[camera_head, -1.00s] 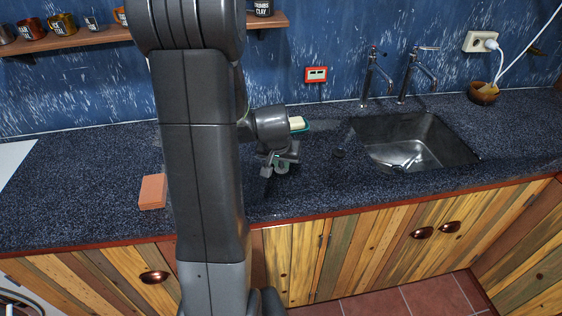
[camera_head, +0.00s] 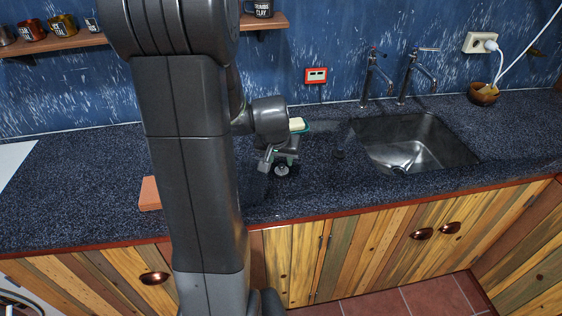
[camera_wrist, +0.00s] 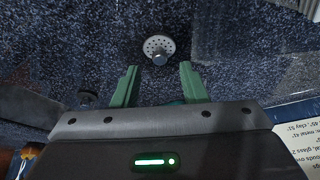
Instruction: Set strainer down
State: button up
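The strainer (camera_wrist: 160,46) is a small round metal disc with holes and a short knob. In the wrist view it lies on the dark speckled counter (camera_wrist: 70,45), just beyond my fingertips and roughly centred between them. In the head view the strainer (camera_head: 282,171) shows just below my gripper (camera_head: 279,160), left of the sink. In the wrist view my gripper (camera_wrist: 158,75) has its two green fingers apart, with nothing between the tips. The strainer looks apart from both fingers.
The sink (camera_head: 415,140) with two taps is to the right. A small dark round piece (camera_head: 339,154) lies between it and my gripper. Soap (camera_head: 297,125) in a green dish sits behind my gripper. An orange block (camera_head: 150,193) is at left. The counter's front edge is close.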

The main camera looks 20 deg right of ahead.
jog(key=v, duration=0.8)
jog(key=shift+r, duration=0.35)
